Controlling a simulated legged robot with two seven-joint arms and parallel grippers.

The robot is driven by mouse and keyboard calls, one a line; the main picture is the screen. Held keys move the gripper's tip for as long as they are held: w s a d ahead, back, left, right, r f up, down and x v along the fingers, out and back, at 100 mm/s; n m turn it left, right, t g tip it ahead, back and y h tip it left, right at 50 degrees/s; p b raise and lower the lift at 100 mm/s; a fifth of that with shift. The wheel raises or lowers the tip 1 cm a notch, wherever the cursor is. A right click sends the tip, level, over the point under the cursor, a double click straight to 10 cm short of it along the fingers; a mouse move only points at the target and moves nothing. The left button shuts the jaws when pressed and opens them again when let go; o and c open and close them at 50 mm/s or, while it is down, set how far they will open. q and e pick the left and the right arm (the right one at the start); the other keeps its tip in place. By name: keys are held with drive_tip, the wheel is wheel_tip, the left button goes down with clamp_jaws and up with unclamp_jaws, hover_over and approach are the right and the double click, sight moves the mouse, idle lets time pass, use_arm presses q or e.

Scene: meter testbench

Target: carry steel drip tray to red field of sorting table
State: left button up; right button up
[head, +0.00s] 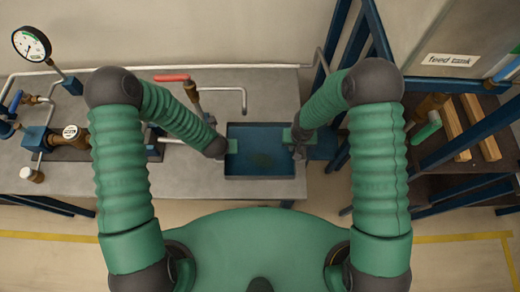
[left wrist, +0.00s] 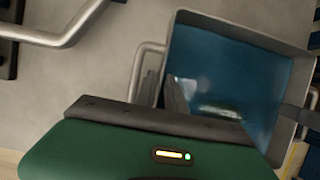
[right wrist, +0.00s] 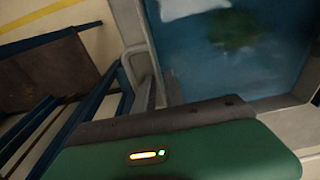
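The steel drip tray (head: 261,178) has a grey rim and a dark blue inside with a darker patch in it. It is level near the right end of the grey bench; I cannot tell whether it rests on it. My left gripper (head: 230,147) is at its left wall, fingers close together on either side of that wall in the left wrist view (left wrist: 165,92). My right gripper (head: 294,137) is at the right wall likewise, also seen in the right wrist view (right wrist: 157,92). A bar handle (left wrist: 139,72) stands beside the left fingers. No red field shows.
The grey bench (head: 200,182) carries pipes, a red-handled valve (head: 172,77) and a pressure gauge (head: 31,43) at left. A blue frame (head: 375,30) and feed tank (head: 450,35) stand at right, above a brown shelf with wooden bars (head: 480,128). Yellow lines mark the open floor.

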use_arm(q)
drive_tip(key=shift+w+f, duration=0.15)
drive_tip(key=shift+f, duration=0.25)
use_arm(e)
drive_tip(key=shift+d+f, duration=0.1)
drive_tip(key=shift+f, duration=0.3)
use_arm(q)
clamp_jaws()
use_arm(e)
clamp_jaws()
use_arm(q)
drive_tip(key=shift+r, duration=0.1)
idle(0.5)
